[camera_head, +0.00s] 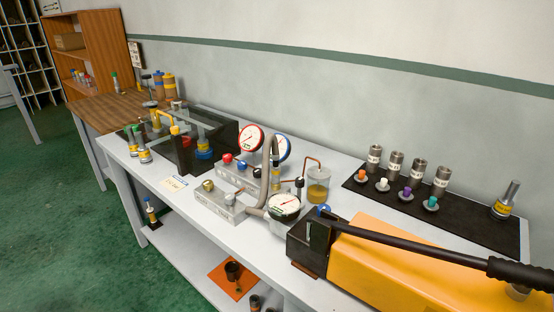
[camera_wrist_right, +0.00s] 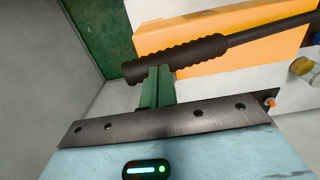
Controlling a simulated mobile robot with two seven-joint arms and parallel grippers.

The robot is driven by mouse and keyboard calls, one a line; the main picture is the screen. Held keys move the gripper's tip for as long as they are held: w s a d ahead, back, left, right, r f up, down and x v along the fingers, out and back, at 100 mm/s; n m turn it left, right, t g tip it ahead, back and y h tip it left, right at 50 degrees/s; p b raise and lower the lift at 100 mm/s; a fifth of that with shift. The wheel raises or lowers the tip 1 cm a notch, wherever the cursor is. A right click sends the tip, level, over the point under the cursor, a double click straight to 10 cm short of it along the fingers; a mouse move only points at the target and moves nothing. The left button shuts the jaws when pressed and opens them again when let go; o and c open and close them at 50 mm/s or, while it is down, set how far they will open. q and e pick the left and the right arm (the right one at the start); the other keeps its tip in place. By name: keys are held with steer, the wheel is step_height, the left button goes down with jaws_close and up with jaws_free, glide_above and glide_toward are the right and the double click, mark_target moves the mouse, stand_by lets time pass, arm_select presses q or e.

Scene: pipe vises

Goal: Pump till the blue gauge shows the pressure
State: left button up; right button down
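The orange pump (camera_head: 430,275) lies at the front right of the bench in the head view, its black lever (camera_head: 410,243) low along its top and running off the right edge. The blue-rimmed gauge (camera_head: 285,149) stands mostly behind the red-rimmed gauge (camera_head: 250,140); its reading cannot be made out. In the right wrist view, my right gripper (camera_wrist_right: 158,74) has its green fingers together at the lever's ribbed black grip (camera_wrist_right: 195,54), near its free end. Nothing shows between them, and I cannot tell whether they touch the grip. My left gripper is in neither view.
A dark-rimmed gauge (camera_head: 284,206) and a grey valve block (camera_head: 221,204) stand left of the pump. A glass jar (camera_head: 318,187) holds yellow fluid. A black mat (camera_head: 465,222) behind the pump carries several metal cylinders and coloured caps. Green floor lies left of the bench.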

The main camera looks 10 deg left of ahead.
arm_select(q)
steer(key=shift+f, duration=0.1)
arm_select(e)
steer(key=shift+f, duration=0.25)
steer(key=shift+w+a+r+p, duration=0.1)
steer(key=shift+a+r, duration=0.1)
steer(key=shift+r, duration=0.55)
steer(key=shift+w+a+r+p, duration=0.1)
steer(key=shift+a+r, duration=0.1)
steer(key=shift+r, duration=0.6)
steer(key=shift+w+a+r+p, duration=0.1)
steer(key=shift+a+r, duration=0.1)
steer(key=shift+r, duration=0.55)
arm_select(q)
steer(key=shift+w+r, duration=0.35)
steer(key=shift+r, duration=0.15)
arm_select(e)
steer(key=shift+d, duration=0.1)
steer(key=shift+r, duration=0.15)
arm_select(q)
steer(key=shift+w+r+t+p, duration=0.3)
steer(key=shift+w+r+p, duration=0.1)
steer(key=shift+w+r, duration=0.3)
arm_select(e)
steer(key=shift+r, duration=2.45)
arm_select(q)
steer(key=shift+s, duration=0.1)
